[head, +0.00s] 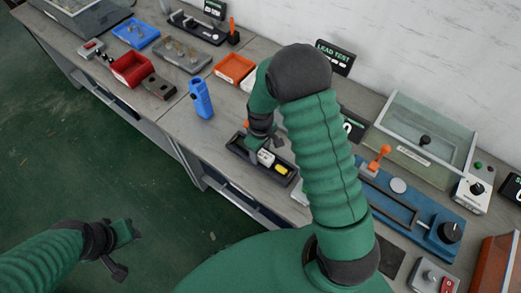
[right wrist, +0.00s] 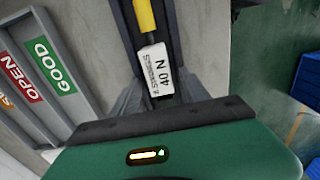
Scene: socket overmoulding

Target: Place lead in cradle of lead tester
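My right gripper (right wrist: 158,95) hangs over a dark tray (head: 243,152). In the right wrist view its two grey fingers stand apart on either side of a white block marked "40 N" (right wrist: 157,72) with a yellow piece (right wrist: 145,15) beyond it. I see no clear gap or contact between fingers and block. The head view shows the white block (head: 266,158) and yellow piece (head: 281,169) in the tray. A "LEAD TEST" sign (head: 335,57) stands behind, partly hidden by my right arm. I cannot make out a lead or a cradle. My left gripper (head: 128,250) is open and empty, away from the bench.
A blue upright holder (head: 201,98) stands left of the tray. An orange bin (head: 234,68), red bin (head: 130,69) and blue bin (head: 136,33) lie farther left. A blue fixture (head: 425,217) and clear-lidded box (head: 418,140) are at right.

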